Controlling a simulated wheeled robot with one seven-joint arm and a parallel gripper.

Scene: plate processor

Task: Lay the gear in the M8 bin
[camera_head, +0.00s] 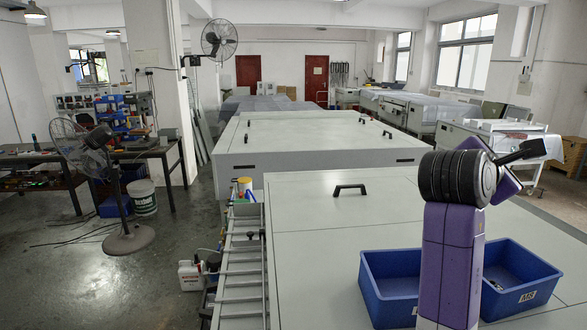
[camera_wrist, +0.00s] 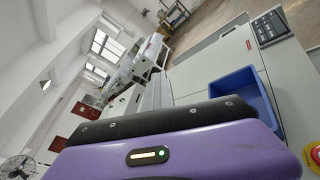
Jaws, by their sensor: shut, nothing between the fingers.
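A blue bin (camera_head: 518,280) stands at the front right of the grey machine top. Its white front label seems to read M8, though the print is small. A small dark item (camera_head: 494,284) lies inside at its left; I cannot tell whether it is the gear. I make out no gear for certain elsewhere. My gripper (camera_head: 530,150) is raised above the bins, pointing right, shut and empty. In the wrist view its purple and black housing fills the bottom, and a blue bin (camera_wrist: 243,92) shows beyond it.
A second blue bin (camera_head: 392,285) stands to the left, partly hidden by my purple arm. A black handle (camera_head: 350,188) rises from the machine top (camera_head: 310,240). A rail rack (camera_head: 240,265) runs along its left side. The machine top left of the bins is clear.

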